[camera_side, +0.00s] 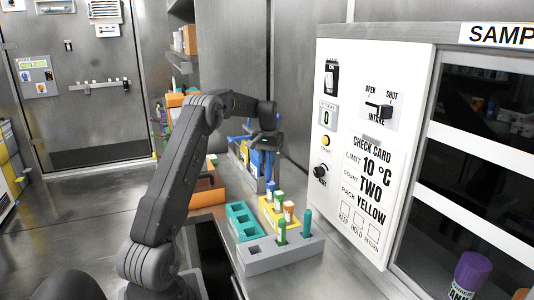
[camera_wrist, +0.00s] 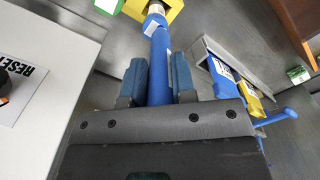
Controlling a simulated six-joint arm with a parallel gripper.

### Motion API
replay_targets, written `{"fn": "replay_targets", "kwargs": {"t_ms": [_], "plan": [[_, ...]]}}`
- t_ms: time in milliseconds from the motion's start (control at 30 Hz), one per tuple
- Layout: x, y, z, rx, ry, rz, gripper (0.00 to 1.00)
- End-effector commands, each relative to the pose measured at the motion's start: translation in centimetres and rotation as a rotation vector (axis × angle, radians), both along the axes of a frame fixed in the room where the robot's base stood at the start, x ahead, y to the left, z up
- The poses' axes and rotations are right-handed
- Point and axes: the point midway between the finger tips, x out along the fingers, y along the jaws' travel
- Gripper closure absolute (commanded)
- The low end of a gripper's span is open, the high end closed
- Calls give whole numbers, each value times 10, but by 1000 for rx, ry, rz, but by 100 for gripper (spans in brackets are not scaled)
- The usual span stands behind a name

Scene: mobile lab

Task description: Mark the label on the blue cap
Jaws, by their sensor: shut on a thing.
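My gripper (camera_wrist: 157,78) is shut on a blue marker (camera_wrist: 160,55), which points away from the wrist between the two dark blue fingers. Its far end reaches a small white and blue piece (camera_wrist: 155,20) at the yellow rack; I cannot tell whether they touch. In the side view my gripper (camera_side: 262,150) is above the yellow rack (camera_side: 270,212), with the marker pointing down. A tube with a blue cap (camera_side: 270,187) stands in that rack, just below the gripper. The label on the cap is too small to make out there.
A teal rack (camera_side: 243,222) and a grey rack (camera_side: 285,257) with green-capped tubes stand nearby. A white control panel (camera_side: 372,150) rises on the right, its card reading 10 °C, TWO, YELLOW. A grey holder with blue and yellow items (camera_wrist: 228,80) lies beside the gripper.

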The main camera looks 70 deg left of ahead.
Motion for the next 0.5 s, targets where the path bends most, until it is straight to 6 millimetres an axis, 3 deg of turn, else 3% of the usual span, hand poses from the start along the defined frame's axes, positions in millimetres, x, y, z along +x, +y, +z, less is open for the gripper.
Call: {"fn": "replay_targets", "kwargs": {"t_ms": [200, 500], "plan": [[22, -1, 6, 3, -3, -3, 100], [-1, -1, 8, 1, -3, -2, 100]]}}
